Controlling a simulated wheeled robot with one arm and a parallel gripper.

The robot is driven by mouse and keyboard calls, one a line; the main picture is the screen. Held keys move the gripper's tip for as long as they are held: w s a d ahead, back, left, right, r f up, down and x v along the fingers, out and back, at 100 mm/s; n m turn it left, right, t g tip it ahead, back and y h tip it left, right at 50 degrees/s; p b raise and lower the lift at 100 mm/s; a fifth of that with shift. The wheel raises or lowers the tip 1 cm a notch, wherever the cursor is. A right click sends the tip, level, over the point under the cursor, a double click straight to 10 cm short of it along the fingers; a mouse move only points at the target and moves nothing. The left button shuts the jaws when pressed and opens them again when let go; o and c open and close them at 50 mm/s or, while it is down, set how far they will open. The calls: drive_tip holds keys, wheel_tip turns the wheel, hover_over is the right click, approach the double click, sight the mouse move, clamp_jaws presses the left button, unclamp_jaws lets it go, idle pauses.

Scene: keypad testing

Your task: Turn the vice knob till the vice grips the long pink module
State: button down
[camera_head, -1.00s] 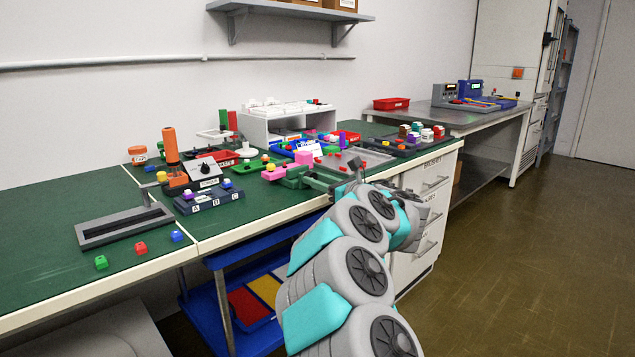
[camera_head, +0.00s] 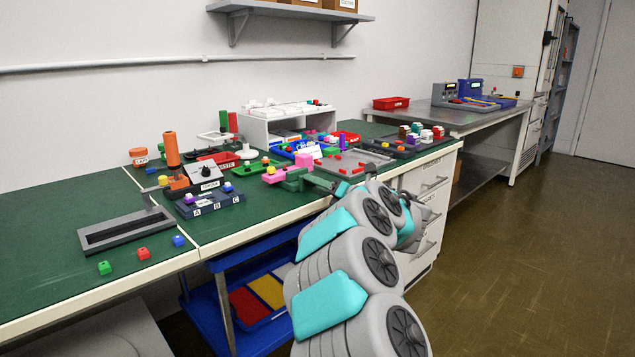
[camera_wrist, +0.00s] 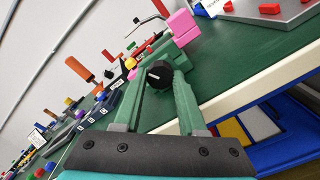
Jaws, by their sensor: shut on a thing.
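The green vice (camera_head: 294,178) stands near the front edge of the green bench in the head view. The black vice knob (camera_wrist: 159,75) has a white mark and faces my wrist camera. My gripper (camera_wrist: 158,82) has its two green fingers on either side of the knob and is shut on it. In the head view the knob is hidden by my arm.
A blue-grey A-B-C tray (camera_head: 210,202), an orange upright tool (camera_head: 173,150) and a dark grey frame (camera_head: 125,228) lie to the left. A grey tray with red pieces (camera_head: 350,165) is to the right. The bench's white front edge runs close under my gripper.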

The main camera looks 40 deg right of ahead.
drive_tip(key=shift+m, duration=0.3)
drive_tip(key=shift+c, duration=2.3)
unclamp_jaws()
